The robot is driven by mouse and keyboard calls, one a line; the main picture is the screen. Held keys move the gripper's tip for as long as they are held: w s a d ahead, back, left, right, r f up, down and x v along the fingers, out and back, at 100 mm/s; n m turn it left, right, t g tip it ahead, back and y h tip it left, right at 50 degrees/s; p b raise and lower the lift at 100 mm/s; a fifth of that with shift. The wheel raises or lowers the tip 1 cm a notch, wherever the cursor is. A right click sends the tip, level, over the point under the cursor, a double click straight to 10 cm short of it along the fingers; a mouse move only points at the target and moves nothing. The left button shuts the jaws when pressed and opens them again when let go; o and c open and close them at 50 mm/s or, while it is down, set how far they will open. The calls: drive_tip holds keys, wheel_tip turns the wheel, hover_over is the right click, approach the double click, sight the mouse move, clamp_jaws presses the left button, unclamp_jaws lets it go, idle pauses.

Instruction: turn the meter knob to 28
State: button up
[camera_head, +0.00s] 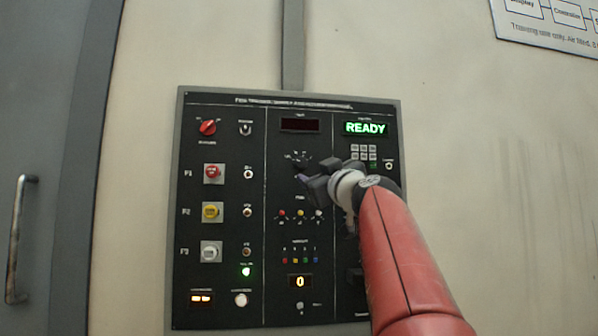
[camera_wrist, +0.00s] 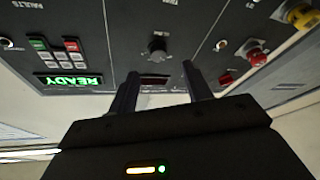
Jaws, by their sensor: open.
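The meter knob (camera_wrist: 158,47) is a small round black knob on the black panel (camera_head: 220,316). It shows uncovered in the wrist view, where the panel appears upside down. My gripper (camera_wrist: 161,70) is open and empty, with the knob lying beyond and between its fingertips, apart from them. In the head view my gripper (camera_head: 316,172) is in front of the panel's middle column and covers much of the knob area; I cannot read the knob's setting. The meter display (camera_head: 300,125) above is dark red with no readable number.
A green READY display (camera_head: 366,128) and a keypad (camera_head: 363,152) are at the upper right. A red rotary switch (camera_head: 208,127) and red, yellow and white buttons (camera_head: 212,212) line the left column. Small coloured buttons (camera_head: 299,213) lie below my gripper. A lower display (camera_head: 300,282) reads 0.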

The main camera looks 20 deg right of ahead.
sight(302, 164)
drive_tip(key=p+x, duration=0.2)
drive_tip(key=x, duration=0.1)
drive_tip(key=r+p+x, duration=0.1)
drive_tip(key=p+x, duration=0.2)
drive_tip(key=x, duration=0.1)
drive_tip(key=shift+s, duration=0.2)
drive_tip(key=shift+w, duration=0.55)
drive_tip(key=c, duration=1)
